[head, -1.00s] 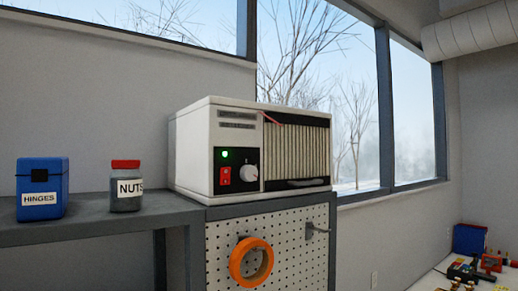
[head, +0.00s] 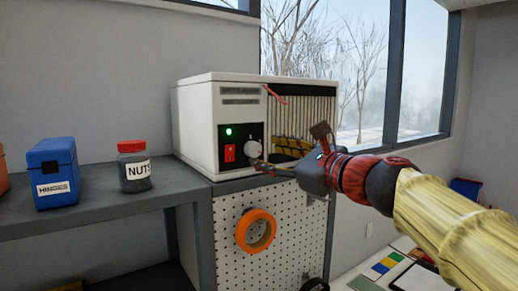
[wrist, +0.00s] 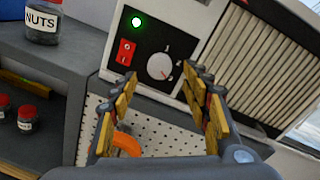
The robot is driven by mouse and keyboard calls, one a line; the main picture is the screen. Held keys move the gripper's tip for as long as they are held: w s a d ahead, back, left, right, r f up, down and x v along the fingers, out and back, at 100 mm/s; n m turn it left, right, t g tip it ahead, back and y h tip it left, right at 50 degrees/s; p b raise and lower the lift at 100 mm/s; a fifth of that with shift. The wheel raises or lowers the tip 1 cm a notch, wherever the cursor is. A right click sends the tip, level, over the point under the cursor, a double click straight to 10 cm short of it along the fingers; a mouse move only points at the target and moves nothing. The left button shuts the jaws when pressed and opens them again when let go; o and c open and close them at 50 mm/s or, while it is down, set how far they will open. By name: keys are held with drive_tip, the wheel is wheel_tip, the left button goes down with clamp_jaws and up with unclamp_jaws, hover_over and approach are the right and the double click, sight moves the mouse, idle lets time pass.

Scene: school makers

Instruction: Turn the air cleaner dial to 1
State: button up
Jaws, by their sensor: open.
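The air cleaner (head: 197,120) is a white box with a pleated grille on its right half, standing on a dark shelf. Its black panel holds a lit green light, a red switch (head: 230,153) and a round pale dial (head: 252,148). In the wrist view the dial (wrist: 160,66) faces me with small marks around its right side; I cannot read its setting for sure. My gripper (wrist: 163,80) is open, its yellow-padded fingers apart on either side of the dial's place in the picture. In the head view my gripper (head: 262,163) reaches in from the right, close to the dial. Contact is not clear.
A blue hinges box (head: 53,172) and a red-lidded nuts jar (head: 134,168) stand on the shelf to the left. An orange tape roll (head: 256,230) hangs on the pegboard (head: 228,262) below the air cleaner. A window is behind.

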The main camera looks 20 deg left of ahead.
sight(256, 150)
drive_tip(key=shift+p+x, duration=0.5)
drive_tip(key=shift+x, duration=1.8)
drive_tip(key=shift+s, duration=0.1)
drive_tip(key=c, duration=1.1)
drive_tip(key=shift+c, duration=0.3)
